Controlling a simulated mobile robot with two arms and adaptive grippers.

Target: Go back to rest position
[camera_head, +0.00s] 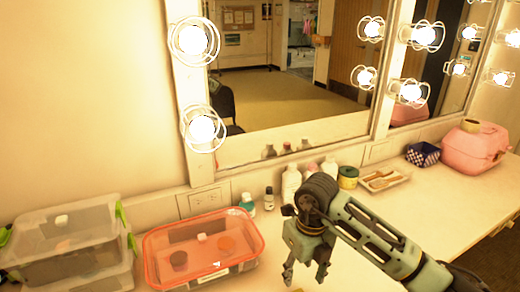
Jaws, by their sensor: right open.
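My right gripper (305,262) hangs above the light counter, its fingers pointing down and apart. It is open and I see nothing between the fingers. Its green and black arm comes in from the lower right. The gripper is to the right of a clear container with an orange-red rim (152,262). Its wrist covers part of the counter behind it. My left gripper is not in this view.
Clear bins with green clips (68,242) stand at the left. Small bottles (269,199), a white bottle (291,183), a green jar (348,177), a tray (384,180), a checkered box (422,154) and a pink case (474,147) line the mirror wall. The right-hand counter is clear.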

